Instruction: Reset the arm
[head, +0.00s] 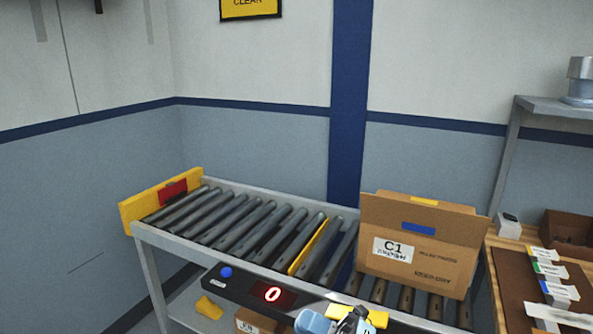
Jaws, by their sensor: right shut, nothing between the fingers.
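My right gripper (352,318) shows at the bottom edge of the head view, in front of the roller conveyor's near rail. Only its dark end shows, next to a light blue part of my arm. It is shut with nothing held, and the rest of the arm is cut off by the frame. My left gripper is not in view.
A cardboard box (430,262) marked C1 stands on the right end of the roller conveyor (232,233). A yellow end stop (140,211) closes the left end. A black panel (240,291) shows a red 0. A workbench (505,262) stands at right. The left rollers are clear.

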